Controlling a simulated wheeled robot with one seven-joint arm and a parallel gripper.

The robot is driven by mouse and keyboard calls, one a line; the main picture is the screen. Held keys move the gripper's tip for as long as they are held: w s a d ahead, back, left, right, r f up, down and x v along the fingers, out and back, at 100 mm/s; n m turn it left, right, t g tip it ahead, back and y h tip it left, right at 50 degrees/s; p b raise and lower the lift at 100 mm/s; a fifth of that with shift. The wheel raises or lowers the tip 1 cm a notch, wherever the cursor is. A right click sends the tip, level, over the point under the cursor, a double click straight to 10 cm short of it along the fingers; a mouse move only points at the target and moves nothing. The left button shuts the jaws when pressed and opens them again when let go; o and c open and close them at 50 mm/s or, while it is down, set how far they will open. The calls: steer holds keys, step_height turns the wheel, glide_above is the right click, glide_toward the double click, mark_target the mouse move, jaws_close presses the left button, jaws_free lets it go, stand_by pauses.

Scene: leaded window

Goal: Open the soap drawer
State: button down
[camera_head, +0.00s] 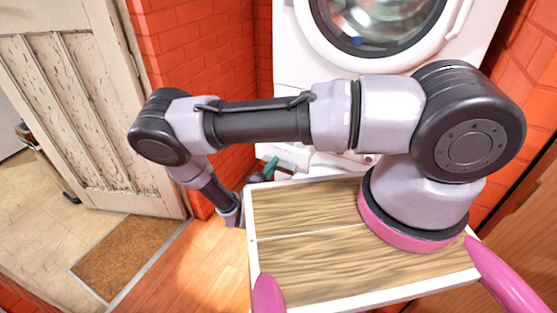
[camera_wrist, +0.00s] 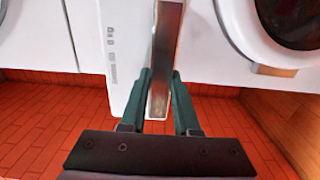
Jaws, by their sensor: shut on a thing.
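My gripper (camera_wrist: 160,75) has two dark green fingers, one on each side of a narrow brownish, shiny strip beside a white panel with small grey print. I take this white piece to be the soap drawer (camera_wrist: 119,45); the fingers are shut on its edge. In the head view my gripper (camera_head: 270,166) is small and partly hidden by my own arm, beside a white part low on the front of the white washing machine (camera_head: 292,80). How far the drawer stands out is hard to tell.
The machine's round glass door (camera_wrist: 292,22) is to the right of my gripper. Red brick walls (camera_head: 205,60) stand around the machine. A peeling panelled door (camera_head: 85,110) and a brown doormat (camera_head: 130,252) are at the left. The wooden floor (camera_head: 190,270) there is clear.

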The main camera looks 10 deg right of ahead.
steer(key=shift+s+a+f, duration=0.2)
steer(key=shift+s+f, duration=0.1)
steer(key=shift+s, duration=0.1)
steer(key=c, duration=0.7)
jaws_free()
steer(key=shift+w, duration=0.1)
steer(key=shift+r, duration=0.1)
steer(key=v, duration=1)
steer(key=shift+s+a, duration=0.2)
steer(key=shift+s, duration=0.15)
